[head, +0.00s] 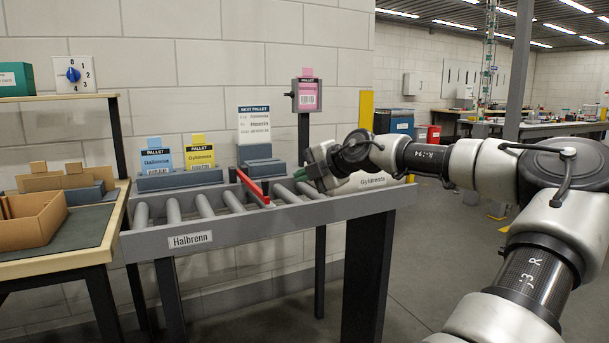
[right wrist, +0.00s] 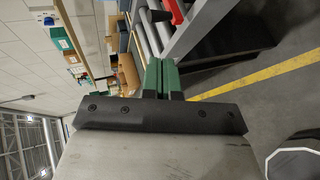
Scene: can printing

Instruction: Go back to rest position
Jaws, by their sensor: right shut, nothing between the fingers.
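My right arm reaches in from the right in the head view. Its gripper (head: 305,172) is beside the right part of the roller conveyor (head: 270,215), near the red bar (head: 252,187). In the right wrist view the two green fingers (right wrist: 160,75) lie side by side and are shut with nothing between them. The red bar also shows in the right wrist view (right wrist: 176,12), just past the fingertips. My left gripper is not in view.
A workbench (head: 70,245) with an open cardboard box (head: 38,222) stands at the left. Blue and yellow pallet cards (head: 202,158) stand behind the rollers. A post holds a pink card (head: 308,96). Open floor (head: 440,235) lies right of the conveyor.

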